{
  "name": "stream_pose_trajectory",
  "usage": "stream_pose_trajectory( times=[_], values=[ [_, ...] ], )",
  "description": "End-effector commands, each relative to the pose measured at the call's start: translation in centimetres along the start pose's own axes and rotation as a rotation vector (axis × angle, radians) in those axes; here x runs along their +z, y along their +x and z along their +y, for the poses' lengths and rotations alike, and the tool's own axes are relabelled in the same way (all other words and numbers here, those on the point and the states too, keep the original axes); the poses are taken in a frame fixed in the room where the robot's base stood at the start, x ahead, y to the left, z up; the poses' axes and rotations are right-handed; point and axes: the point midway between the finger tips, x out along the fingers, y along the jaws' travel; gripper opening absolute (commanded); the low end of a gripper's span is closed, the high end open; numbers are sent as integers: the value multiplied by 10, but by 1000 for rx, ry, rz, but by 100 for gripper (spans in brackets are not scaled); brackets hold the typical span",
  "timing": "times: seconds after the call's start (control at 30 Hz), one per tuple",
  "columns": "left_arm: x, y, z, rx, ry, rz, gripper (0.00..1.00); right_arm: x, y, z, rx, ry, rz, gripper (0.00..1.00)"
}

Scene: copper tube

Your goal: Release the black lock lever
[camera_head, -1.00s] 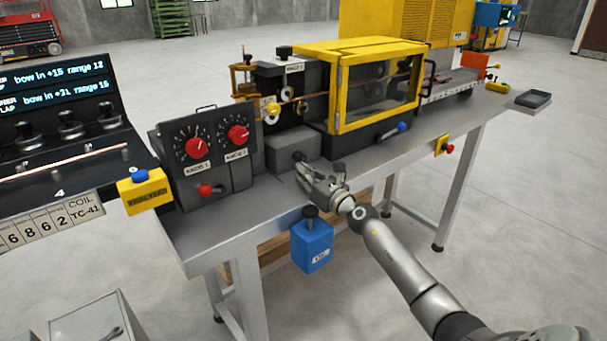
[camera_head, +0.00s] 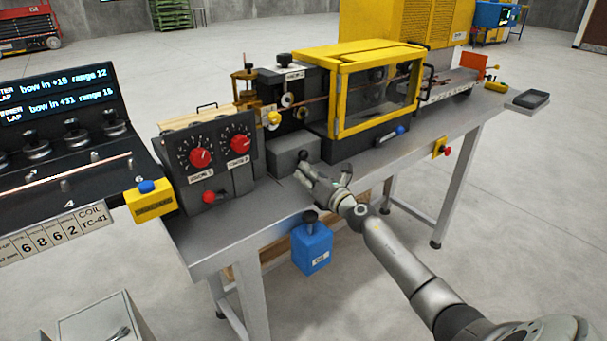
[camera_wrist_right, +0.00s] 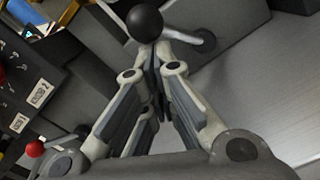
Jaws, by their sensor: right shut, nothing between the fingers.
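The black lock lever has a round black knob (camera_head: 303,156) in front of the grey block (camera_head: 296,141) on the bench. In the right wrist view the black knob (camera_wrist_right: 145,22) sits at the top centre, with a metal arm (camera_wrist_right: 190,39) running right from it. My right gripper (camera_head: 303,172) is just in front of the knob, over the bench top. In the right wrist view its fingers (camera_wrist_right: 153,58) are shut and empty, with their tips close below the knob. I cannot tell whether they touch it. My left gripper is not in view.
A dial box (camera_head: 212,160) with red knobs stands left of the gripper. A yellow-framed guard (camera_head: 376,85) with a blue handle stands to the right. A blue box (camera_head: 311,248) hangs at the bench's front edge. Bare bench top (camera_head: 244,212) lies at front left.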

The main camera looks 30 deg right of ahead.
Motion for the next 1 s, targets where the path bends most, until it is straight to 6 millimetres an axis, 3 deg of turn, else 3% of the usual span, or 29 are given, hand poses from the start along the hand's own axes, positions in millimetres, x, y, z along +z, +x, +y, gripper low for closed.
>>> stream_pose_trajectory(
  times=[0.03, 0.4, 1.0],
  values=[
    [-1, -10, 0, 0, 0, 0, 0, 8, 0, 2, -3, 43, -1, 0],
    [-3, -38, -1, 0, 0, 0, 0, 26, 1, -1, -20, 396, -2, 0],
    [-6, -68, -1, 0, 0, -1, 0, 46, 2, -18, -47, 932, -2, 0]
  ],
)
